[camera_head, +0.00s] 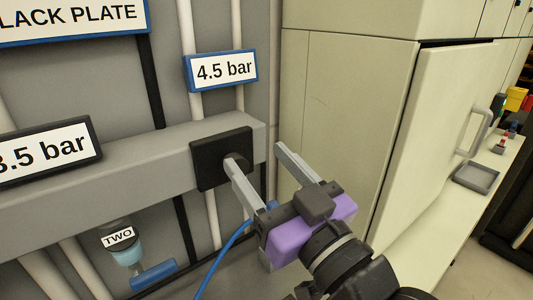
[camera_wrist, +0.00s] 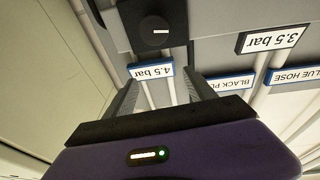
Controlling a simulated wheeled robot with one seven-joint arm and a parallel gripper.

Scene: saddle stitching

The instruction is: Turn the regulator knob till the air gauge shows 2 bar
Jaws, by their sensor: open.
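A round black regulator knob (camera_wrist: 155,31) with a white mark shows at the top of the wrist view, on a black square plate (camera_head: 207,168) fixed to a grey rail. In the head view the knob is largely hidden behind a finger of my gripper. My gripper (camera_head: 256,156) is open and empty; its left finger overlaps the plate's right side in the picture, and its other finger is right of the rail's end. In the wrist view the fingers (camera_wrist: 162,82) lie below the knob, apart from it in the picture. No dial of an air gauge shows.
A "4.5 bar" sign (camera_head: 221,70) hangs above the plate; a "3.5 bar" sign (camera_head: 45,152) is on the rail at left. Below hang a "TWO" fitting (camera_head: 120,240) and a blue hose (camera_head: 220,257). A pale cabinet (camera_head: 345,110) stands close at right.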

